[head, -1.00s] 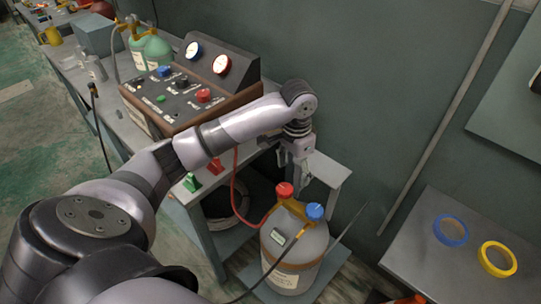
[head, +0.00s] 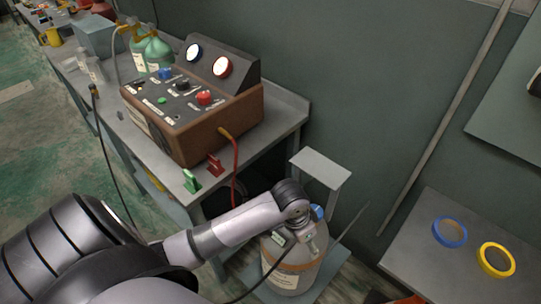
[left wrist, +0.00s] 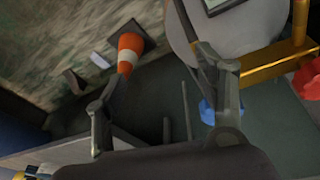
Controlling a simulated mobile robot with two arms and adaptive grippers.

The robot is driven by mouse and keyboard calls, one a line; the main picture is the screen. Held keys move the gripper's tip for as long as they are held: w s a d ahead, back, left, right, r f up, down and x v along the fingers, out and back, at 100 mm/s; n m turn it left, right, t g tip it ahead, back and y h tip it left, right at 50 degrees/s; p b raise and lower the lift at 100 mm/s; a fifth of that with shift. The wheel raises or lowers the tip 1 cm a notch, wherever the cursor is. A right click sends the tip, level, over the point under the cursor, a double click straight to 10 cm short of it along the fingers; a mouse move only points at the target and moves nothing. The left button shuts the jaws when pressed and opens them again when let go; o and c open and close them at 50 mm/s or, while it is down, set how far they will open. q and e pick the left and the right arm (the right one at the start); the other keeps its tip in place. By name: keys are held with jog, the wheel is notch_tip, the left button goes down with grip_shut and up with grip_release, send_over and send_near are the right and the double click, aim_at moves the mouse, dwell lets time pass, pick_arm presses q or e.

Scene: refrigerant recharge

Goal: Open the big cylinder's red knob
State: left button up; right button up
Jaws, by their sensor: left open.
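The big grey cylinder (head: 312,272) stands on a low platform beside the workbench. Its blue knob (head: 317,212) shows just behind my left wrist. Its red knob is hidden behind my left arm in the head view, but the red knob (left wrist: 308,78) shows at the right edge of the left wrist view. The blue knob (left wrist: 207,112) shows there too, by the brass fitting (left wrist: 272,64). My left gripper (head: 310,246) is in front of the cylinder's top. In the left wrist view its fingers (left wrist: 155,70) are apart with nothing held, the red knob outside them to the right.
The workbench carries a control box (head: 195,125) with gauges and a red hose (head: 236,165). Green cylinders (head: 152,52) stand behind it. A table at right holds blue tape (head: 450,231) and yellow tape (head: 496,259). An orange cone (left wrist: 130,50) shows in the wrist view.

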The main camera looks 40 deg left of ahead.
pick_arm(q)
jog(key=s+a+f+n+p, duration=0.1)
jog(key=s+f, duration=0.4)
jog(key=f, duration=0.4)
jog(key=s+a+f+n+y+p, duration=0.1)
jog(key=s+a+f+p, duration=0.1)
jog(key=s+f, duration=0.4)
jog(key=x, duration=0.3)
jog(key=shift+s+f, duration=0.4)
jog(key=shift+f, duration=0.05)
pick_arm(e)
notch_tip(320, 180, up, 3)
jog(key=shift+r, duration=0.1)
